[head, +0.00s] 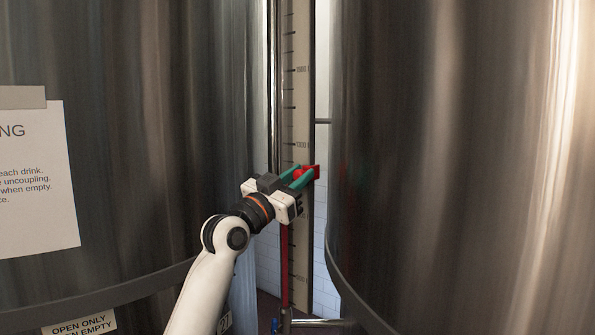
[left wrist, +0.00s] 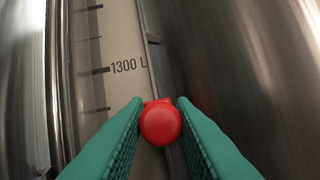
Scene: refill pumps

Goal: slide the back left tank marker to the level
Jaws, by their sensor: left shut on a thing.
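The red marker (head: 312,172) sits at the right edge of a tall pale scale strip (head: 301,105) between two large steel tanks. My left gripper (head: 303,175) has its green fingers shut on the marker. In the left wrist view the marker's round red knob (left wrist: 160,122) is between the fingertips (left wrist: 157,125), below and right of the 1300 L label (left wrist: 128,66). A thin red column (head: 285,265) stands in the sight tube beside the scale, below the gripper. Its top is hidden behind my gripper. My right gripper is not in view.
A curved steel tank (head: 450,150) fills the right side, close to the marker. Another steel tank (head: 160,130) with a paper notice (head: 35,180) fills the left. The gap between them is narrow, with a tiled wall behind.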

